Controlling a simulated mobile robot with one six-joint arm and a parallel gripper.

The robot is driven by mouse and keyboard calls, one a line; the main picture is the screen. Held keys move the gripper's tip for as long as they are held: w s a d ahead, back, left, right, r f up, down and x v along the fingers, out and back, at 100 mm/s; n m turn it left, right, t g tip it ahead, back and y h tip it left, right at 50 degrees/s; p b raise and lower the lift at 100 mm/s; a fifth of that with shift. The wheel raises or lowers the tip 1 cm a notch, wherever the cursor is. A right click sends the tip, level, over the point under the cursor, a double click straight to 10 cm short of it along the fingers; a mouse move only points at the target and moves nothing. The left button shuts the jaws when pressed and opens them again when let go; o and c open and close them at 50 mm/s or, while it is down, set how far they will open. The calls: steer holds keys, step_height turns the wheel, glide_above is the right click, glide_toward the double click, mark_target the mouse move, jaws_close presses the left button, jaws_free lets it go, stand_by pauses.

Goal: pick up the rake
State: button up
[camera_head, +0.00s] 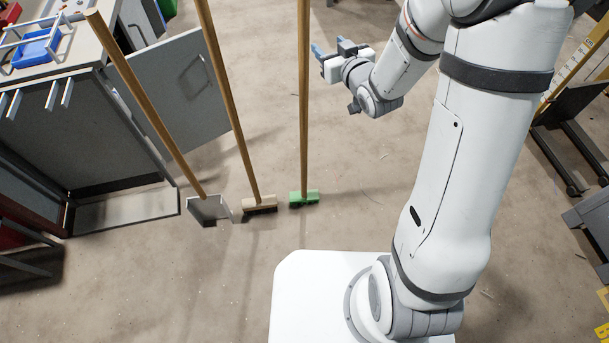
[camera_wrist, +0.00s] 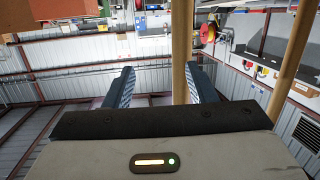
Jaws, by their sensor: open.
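Three long wooden-handled tools stand upright, and I see no clear rake tines on any. One has a green brush head (camera_head: 304,198), one a cream head with dark bristles (camera_head: 260,205), and one a grey pan-like head (camera_head: 208,209). My gripper (camera_head: 326,54) is open and empty, just right of the green-headed tool's handle (camera_head: 304,110). In the wrist view a wooden handle (camera_wrist: 183,50) shows between the open fingers (camera_wrist: 160,88), nearer the right finger. I cannot tell how deep it sits between them. A second handle (camera_wrist: 285,65) shows farther right.
A grey cabinet (camera_head: 60,130) with an open door (camera_head: 185,95) stands at the left, behind the tools. A blue bin (camera_head: 37,48) lies on its top. Dark metal stands (camera_head: 570,130) are at the right. The middle floor is clear.

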mark_target(306, 35)
steer(key=w+a, duration=0.2)
steer(key=w+a+y+p, duration=0.1)
steer(key=w+a, duration=0.1)
steer(key=w+a+y, duration=0.1)
steer(key=w+a, duration=0.1)
steer(key=shift+w+a+f+n+t, duration=0.2)
steer(key=shift+a+f+n+t, duration=0.1)
steer(key=shift+a+f+n, duration=0.1)
steer(key=shift+c, duration=0.2)
jaws_close()
steer(key=shift+r, duration=0.15)
stand_by(0.3)
